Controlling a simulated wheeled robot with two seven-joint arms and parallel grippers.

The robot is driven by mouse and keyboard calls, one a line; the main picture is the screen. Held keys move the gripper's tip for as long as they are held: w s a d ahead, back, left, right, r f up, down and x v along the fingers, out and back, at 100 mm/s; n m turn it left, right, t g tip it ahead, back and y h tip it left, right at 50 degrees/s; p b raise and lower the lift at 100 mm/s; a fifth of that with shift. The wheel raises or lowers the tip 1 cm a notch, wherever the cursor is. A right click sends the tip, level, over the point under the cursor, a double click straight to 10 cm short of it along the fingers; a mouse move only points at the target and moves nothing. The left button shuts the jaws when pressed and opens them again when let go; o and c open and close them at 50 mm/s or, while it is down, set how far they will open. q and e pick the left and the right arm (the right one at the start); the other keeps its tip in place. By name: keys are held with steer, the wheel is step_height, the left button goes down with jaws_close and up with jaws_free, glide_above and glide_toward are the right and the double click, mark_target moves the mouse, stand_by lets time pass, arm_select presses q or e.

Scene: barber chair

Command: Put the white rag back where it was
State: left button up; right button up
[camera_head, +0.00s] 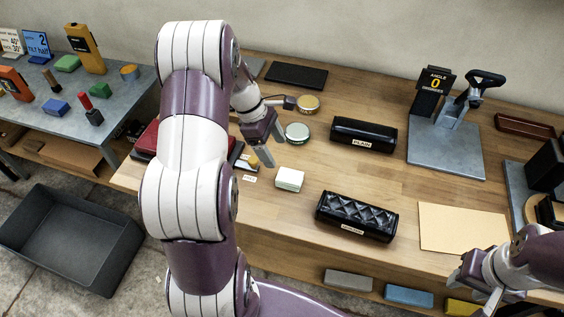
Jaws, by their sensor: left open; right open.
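A small white folded block, which looks like the white rag (289,179), lies on the wooden bench (280,215) near its middle left. My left gripper (271,152) is open and empty, just behind and to the left of the rag, apart from it. My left arm crosses the view in front of the bench's left part and hides some of it. My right gripper (472,290) is open at the bench's front right, partly cut off by the lower edge.
Two black rolls, one plain (363,134) and one quilted (355,216), lie right of the rag. A round tin (297,132) stands behind it. A tan sheet (460,228) lies at the front right. A grey bin (70,240) stands on the floor left.

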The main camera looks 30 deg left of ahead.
arm_select(q)
steer(key=s+d+r+m+y, duration=0.3)
steer(key=s+d+m, duration=0.9)
steer(key=m, duration=0.8)
steer(key=shift+s+d+r+m+y, duration=0.3)
steer(key=shift+d+m+y, duration=0.1)
steer(key=shift+y, duration=0.2)
